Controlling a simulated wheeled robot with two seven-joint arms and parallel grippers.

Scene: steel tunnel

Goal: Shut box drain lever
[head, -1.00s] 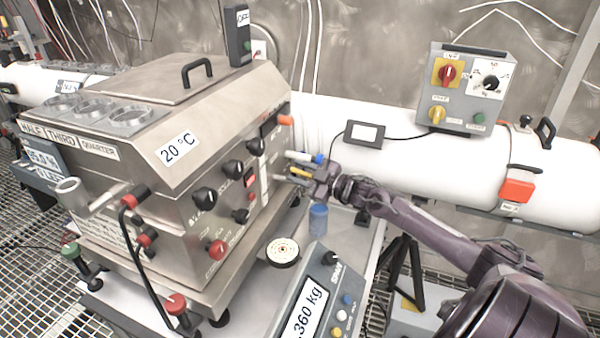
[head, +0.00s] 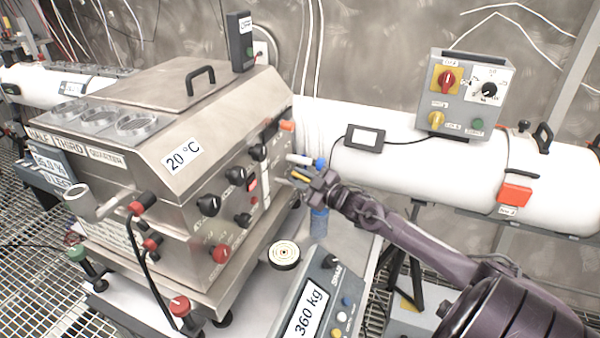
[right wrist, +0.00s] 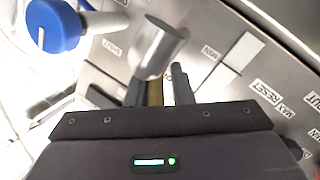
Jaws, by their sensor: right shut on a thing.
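The steel box (head: 135,190) stands at left in the head view. At its right end, a white pipe with a blue end (head: 319,163) and a yellow lever (head: 299,176) stick out. My right gripper (head: 309,181) is at this end and is shut on the yellow lever. In the right wrist view, a yellowish piece of the lever (right wrist: 155,94) shows between the fingers (right wrist: 158,90). A grey metal cylinder (right wrist: 160,45) is just beyond them, and the blue end (right wrist: 55,26) is at upper left. The lever's pivot is hidden. My left gripper is not in view.
A blue bottle (head: 318,224) stands just below my right gripper, partly covered by it. A scale display (head: 308,310) is in front. A white tank (head: 410,165) with a control box (head: 465,92) lies behind. Black knobs (head: 209,205) stick out of the box front.

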